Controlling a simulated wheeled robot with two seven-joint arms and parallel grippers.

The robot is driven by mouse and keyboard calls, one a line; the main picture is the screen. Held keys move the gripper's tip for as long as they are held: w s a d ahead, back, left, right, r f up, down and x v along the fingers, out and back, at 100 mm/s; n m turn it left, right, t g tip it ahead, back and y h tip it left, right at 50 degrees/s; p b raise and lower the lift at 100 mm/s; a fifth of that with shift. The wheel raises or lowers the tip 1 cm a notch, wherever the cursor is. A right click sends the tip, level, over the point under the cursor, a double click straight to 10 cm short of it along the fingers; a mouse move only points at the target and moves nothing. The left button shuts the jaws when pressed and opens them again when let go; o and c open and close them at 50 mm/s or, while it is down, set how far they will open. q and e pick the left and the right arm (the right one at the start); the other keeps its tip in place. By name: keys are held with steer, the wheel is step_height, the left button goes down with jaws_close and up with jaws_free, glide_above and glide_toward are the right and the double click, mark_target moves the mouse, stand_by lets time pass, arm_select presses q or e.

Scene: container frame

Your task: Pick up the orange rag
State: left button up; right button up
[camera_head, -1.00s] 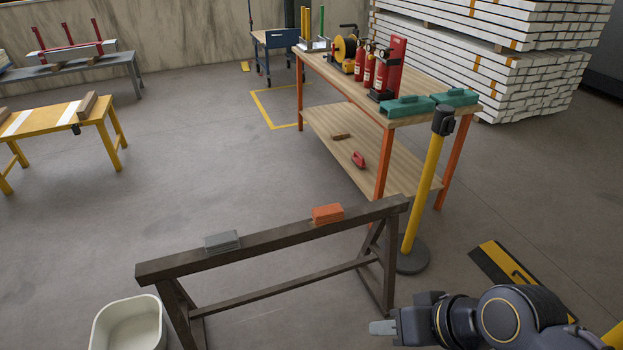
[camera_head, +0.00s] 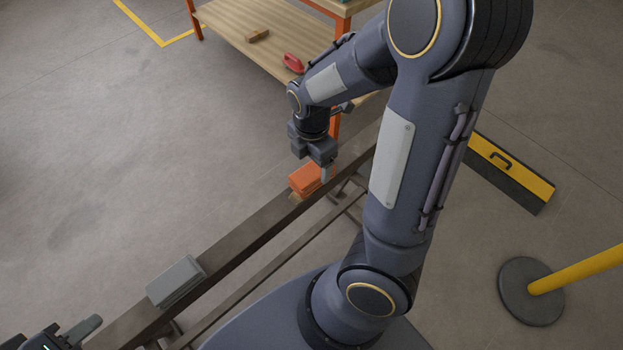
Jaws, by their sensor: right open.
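The orange rag (camera_head: 304,179) is a folded block lying on the dark beam (camera_head: 232,246) of a trestle. My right gripper (camera_head: 324,173) points down at the rag's right end, with its jaws open. A fingertip shows beside that end; whether it touches the rag cannot be told. The gripper body partly hides the far side of the rag. My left gripper (camera_head: 84,330) is only partly in view at the bottom left corner, near the beam's near end, and its opening cannot be made out.
A folded grey rag (camera_head: 175,281) lies on the same beam, nearer to me. A wooden-topped workbench (camera_head: 262,24) stands behind. A yellow post with a round base (camera_head: 531,291) and a yellow-black panel (camera_head: 510,172) are on the right. The floor at left is clear.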

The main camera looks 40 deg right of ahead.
mark_target(312, 171)
steer(key=f, duration=0.2)
steer(key=f+b, duration=0.1)
steer(key=f, duration=0.1)
steer(key=f+b, duration=0.1)
steer(key=shift+w+d+f, duration=0.3)
steer(key=shift+w+f, duration=0.05)
steer(key=shift+f, duration=0.45)
steer(key=c, duration=1.1)
steer(key=shift+r, duration=0.15)
